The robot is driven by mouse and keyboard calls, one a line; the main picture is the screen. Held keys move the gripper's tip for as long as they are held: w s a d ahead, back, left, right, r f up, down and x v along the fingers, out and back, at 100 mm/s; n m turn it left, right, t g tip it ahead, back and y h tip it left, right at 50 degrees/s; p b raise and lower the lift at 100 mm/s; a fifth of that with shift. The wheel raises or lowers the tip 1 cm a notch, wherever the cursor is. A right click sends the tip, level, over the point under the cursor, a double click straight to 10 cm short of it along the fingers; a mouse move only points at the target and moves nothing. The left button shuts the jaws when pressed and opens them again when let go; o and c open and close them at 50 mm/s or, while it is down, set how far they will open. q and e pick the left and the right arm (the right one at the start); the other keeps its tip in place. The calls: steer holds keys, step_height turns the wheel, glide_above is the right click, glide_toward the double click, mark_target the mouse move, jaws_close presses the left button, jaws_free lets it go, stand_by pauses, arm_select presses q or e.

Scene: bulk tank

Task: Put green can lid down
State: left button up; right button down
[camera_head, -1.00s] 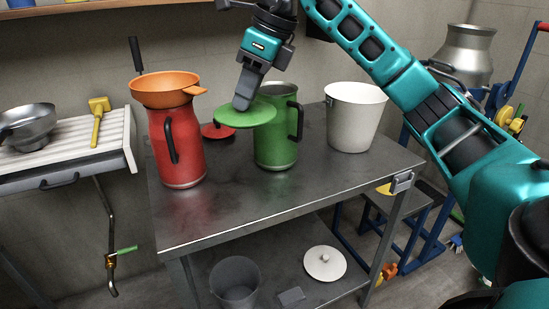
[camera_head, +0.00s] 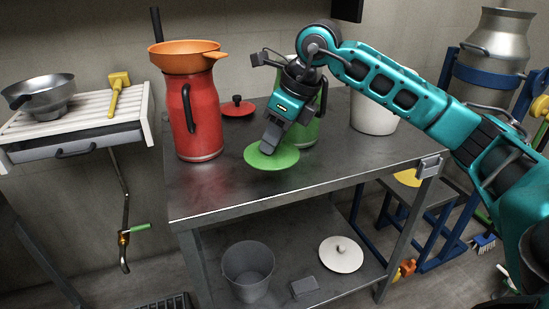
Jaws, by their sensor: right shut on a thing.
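The green can lid (camera_head: 287,158) is a flat round disc at the front middle of the metal table, at or just above its top; I cannot tell whether it touches. My right gripper (camera_head: 268,147) points down and is shut on the lid at its upper middle, hiding the part it holds. The green can (camera_head: 308,133) stands upright right behind my right gripper, mostly hidden by my arm. My left gripper is not in view.
A red can (camera_head: 199,125) with an orange funnel (camera_head: 185,58) on top stands left of the lid. A red lid (camera_head: 238,108) lies behind. A white bucket (camera_head: 373,115) stands at the right, partly hidden by my arm. The table's front (camera_head: 235,193) is clear.

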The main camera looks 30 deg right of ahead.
mark_target(277, 149)
step_height(277, 149, down, 4)
steer(key=shift+r+b, duration=0.1)
steer(key=shift+b, duration=0.45)
steer(key=shift+f, duration=0.25)
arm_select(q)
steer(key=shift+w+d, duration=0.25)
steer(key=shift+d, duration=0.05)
arm_select(e)
steer(key=shift+r, duration=0.1)
steer(key=shift+f, duration=0.2)
steer(key=c, duration=0.9)
jaws_free()
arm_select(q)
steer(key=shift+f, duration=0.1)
arm_select(e)
steer(key=shift+r, duration=0.1)
